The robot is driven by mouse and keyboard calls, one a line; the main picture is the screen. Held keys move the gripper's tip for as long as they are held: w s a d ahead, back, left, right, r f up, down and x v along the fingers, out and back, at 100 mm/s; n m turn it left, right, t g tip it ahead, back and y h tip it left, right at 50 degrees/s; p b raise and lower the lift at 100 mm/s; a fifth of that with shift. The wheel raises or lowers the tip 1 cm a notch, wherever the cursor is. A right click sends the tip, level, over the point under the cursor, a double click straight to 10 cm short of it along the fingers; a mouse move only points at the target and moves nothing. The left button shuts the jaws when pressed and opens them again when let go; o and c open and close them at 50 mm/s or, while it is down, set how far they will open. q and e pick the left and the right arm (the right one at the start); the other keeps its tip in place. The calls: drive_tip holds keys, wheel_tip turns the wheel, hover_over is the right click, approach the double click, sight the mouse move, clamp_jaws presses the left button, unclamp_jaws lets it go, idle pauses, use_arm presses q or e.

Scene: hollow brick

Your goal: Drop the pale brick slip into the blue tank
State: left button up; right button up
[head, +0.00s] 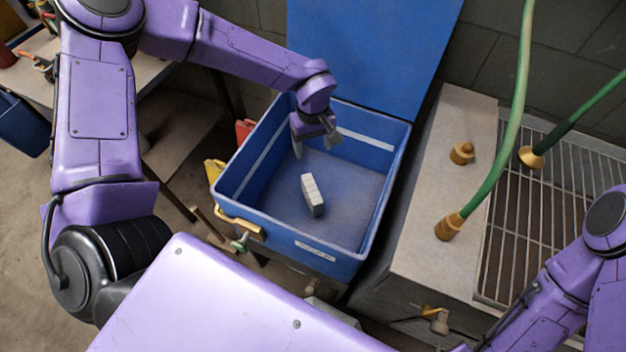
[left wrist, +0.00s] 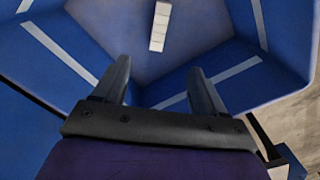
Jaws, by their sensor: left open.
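The pale brick slip (head: 312,195) lies inside the blue tank (head: 286,239), on its floor near the middle. It is apart from the tank walls. It also shows in the left wrist view (left wrist: 159,27), beyond the fingers at the top. My left gripper (head: 316,147) is over the tank, above and behind the slip in the head view. Its fingers (left wrist: 160,85) are spread open with nothing between them. My right arm shows at the lower right of the head view, but its gripper is out of frame.
The tank's blue lid (head: 375,50) stands raised behind it. Right of the tank is a pale counter (head: 425,258) with a brass fitting (head: 461,153), a green hose (head: 495,170) and a metal grate (head: 515,235). A bench (head: 150,70) stands at the left.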

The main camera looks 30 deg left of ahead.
use_arm(q)
wheel_tip(320, 180, up, 11)
drive_tip(key=shift+f+b, duration=0.2)
drive_tip(key=shift+b, duration=0.1)
